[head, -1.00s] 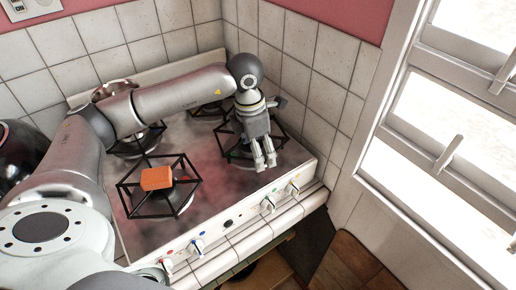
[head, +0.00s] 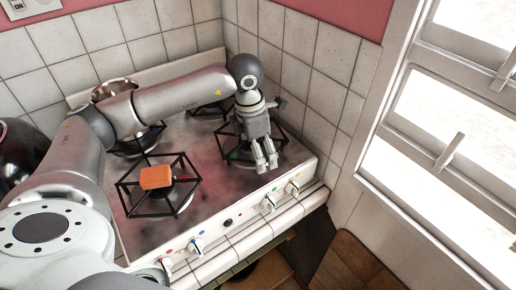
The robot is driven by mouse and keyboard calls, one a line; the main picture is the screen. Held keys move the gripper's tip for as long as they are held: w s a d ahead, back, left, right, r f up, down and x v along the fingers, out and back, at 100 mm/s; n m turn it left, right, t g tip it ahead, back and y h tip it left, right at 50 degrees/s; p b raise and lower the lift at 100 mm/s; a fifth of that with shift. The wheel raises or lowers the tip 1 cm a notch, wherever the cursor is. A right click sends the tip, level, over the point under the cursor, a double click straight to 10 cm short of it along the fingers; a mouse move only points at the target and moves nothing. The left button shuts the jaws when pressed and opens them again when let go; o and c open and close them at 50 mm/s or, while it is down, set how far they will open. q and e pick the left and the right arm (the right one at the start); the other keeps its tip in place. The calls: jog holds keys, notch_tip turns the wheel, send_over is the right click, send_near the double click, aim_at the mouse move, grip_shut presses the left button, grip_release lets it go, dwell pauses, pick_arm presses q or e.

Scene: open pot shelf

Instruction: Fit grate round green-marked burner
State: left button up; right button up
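My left gripper (head: 266,165) hangs over the burner at the right of the stove, its two fingers pointing down and close together with a narrow gap. A black wire grate (head: 223,152) is at that burner, around and behind the fingers. A small green mark (head: 234,154) shows beside the gripper at this burner. The gripper covers much of the grate, so I cannot tell whether the fingers hold a bar or whether the grate sits flat. My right gripper is not in view.
An orange block (head: 156,177) lies on the black grate (head: 150,205) at the front left. A metal pot (head: 113,88) stands at the back left, partly behind my arm. Coloured knobs line the stove front (head: 228,222). Tiled walls (head: 310,80) close the back and right.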

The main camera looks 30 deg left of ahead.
pick_arm(q)
jog(key=shift+r, duration=0.2)
notch_tip(320, 180, up, 12)
jog(key=s, duration=0.1)
jog(key=shift+a+f, duration=0.2)
jog(key=shift+a, duration=0.2)
jog(key=shift+s, duration=0.1)
dwell(0.3)
